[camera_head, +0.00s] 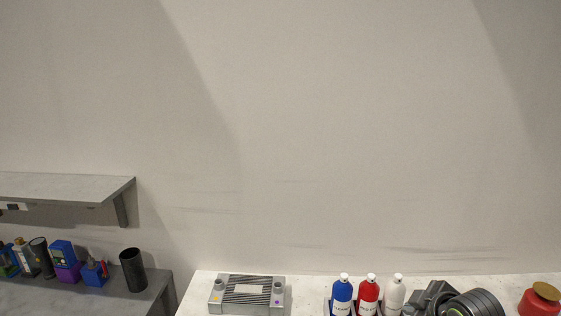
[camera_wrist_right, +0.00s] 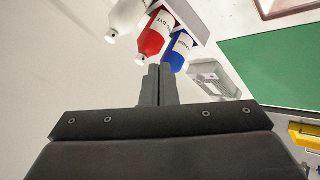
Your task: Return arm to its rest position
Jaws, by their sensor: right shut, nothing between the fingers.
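My right gripper (camera_wrist_right: 158,70) shows in the right wrist view. Its two dark fingers are together with nothing between them. They point toward the red bottle (camera_wrist_right: 155,35) and the blue bottle (camera_wrist_right: 180,48), overlapping them in the picture; I cannot tell how far off the bottles are. Neither gripper nor arm shows in the head view, and my left gripper is in no frame.
In the head view, a grey finned block (camera_head: 228,301), blue (camera_head: 341,292), red (camera_head: 367,292) and white (camera_head: 394,295) bottles, and dark round parts (camera_head: 475,304) stand on a pale worktop. A green mat (camera_wrist_right: 275,65) shows in the wrist view.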

